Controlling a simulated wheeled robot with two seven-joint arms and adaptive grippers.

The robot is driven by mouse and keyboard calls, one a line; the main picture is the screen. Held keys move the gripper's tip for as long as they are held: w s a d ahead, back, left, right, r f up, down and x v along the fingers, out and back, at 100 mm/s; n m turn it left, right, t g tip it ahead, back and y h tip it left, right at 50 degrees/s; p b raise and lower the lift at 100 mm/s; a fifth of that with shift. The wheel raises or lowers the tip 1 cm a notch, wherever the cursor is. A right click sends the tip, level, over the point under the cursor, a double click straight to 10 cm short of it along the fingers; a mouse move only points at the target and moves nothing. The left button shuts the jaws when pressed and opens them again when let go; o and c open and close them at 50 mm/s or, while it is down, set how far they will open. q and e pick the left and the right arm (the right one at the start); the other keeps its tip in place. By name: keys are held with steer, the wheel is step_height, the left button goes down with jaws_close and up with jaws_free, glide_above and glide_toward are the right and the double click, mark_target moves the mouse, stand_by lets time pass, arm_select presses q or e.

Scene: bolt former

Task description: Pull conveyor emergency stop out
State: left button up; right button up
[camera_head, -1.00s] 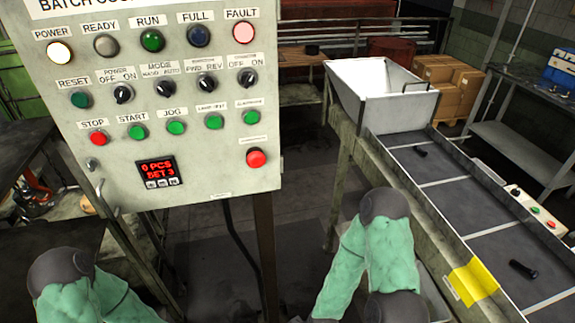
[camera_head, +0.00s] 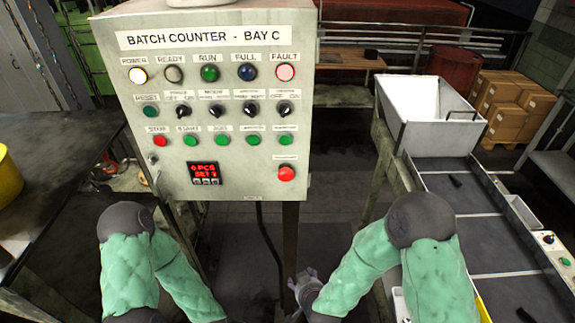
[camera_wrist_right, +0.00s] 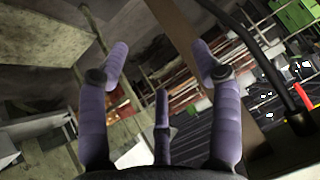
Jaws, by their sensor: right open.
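A large red mushroom button (camera_head: 286,173) sticks out at the lower right of the grey batch counter panel (camera_head: 240,185). The label above it is too small to read, and whether it is pressed in cannot be told. My right gripper (camera_head: 308,287) is low in front of the panel's post, below the button and apart from it. In the right wrist view my right gripper (camera_wrist_right: 160,62) has its purple fingers spread with nothing between them. My left arm comes in at lower left; its gripper is not seen.
A conveyor (camera_head: 475,235) with black bolts runs along the right, with a white hopper (camera_head: 425,115) at its far end. A small control box (camera_head: 548,242) sits at its right edge. A dark table (camera_head: 45,165) stands left. A black cable hangs below the panel.

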steer(key=w+a+r+t+p, duration=0.1)
steer(key=a+r+t+p, duration=0.15)
steer(key=r, duration=0.65)
steer(key=w+a+r+t+p, duration=0.1)
steer(key=r+t+p, duration=0.15)
steer(key=r, duration=0.75)
steer(key=t+h+p, duration=0.2)
steer(key=t+p, duration=0.2)
steer(key=p, duration=0.2)
glide_toward(286, 178)
steer(key=w+p, duration=0.2)
steer(key=w, duration=0.7)
steer(key=shift+w+f, duration=0.15)
steer(key=shift+w, duration=0.25)
steer(key=shift+c, duration=0.3)
